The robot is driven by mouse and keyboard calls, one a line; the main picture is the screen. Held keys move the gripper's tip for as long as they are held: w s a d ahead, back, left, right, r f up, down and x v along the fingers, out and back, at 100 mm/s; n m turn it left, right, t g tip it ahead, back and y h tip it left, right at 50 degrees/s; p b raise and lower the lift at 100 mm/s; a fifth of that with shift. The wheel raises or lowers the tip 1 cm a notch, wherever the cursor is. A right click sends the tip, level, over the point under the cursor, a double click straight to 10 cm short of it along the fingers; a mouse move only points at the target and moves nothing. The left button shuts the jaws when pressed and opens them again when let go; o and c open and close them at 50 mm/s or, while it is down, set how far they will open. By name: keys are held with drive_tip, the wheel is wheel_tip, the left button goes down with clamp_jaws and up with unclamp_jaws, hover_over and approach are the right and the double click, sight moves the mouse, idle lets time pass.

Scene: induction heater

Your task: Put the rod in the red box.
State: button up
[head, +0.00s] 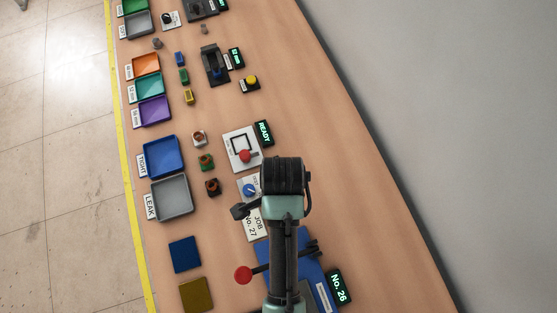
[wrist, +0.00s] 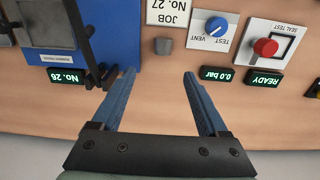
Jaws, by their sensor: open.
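My gripper (wrist: 160,75) is open in the wrist view, its two blue fingers spread with nothing between them. It hangs over bare wooden bench; in the head view its fingers are hidden by my arm. A short grey cylinder (wrist: 163,46) stands just beyond the fingertips, below the JOB No. 27 card; I cannot tell whether it is the rod. I see no clearly red box in either view.
A blue machine (wrist: 90,22) with black parts stands close left of my fingers in the wrist view. A seal test panel (wrist: 265,48) with a red knob is to the right. In the head view, a blue tray (head: 164,140) and grey tray (head: 188,207) line the left edge.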

wheel_tip(320, 180, down, 6)
drive_tip(key=shift+f, duration=0.1)
drive_tip(key=shift+w+a+f+p, duration=0.1)
drive_tip(key=shift+a+f+p, duration=0.05)
drive_tip(key=shift+f, duration=1.15)
drive_tip(key=shift+w+a+f+p, duration=0.1)
drive_tip(key=shift+f+p, duration=0.05)
drive_tip(key=shift+f, duration=1.15)
clamp_jaws()
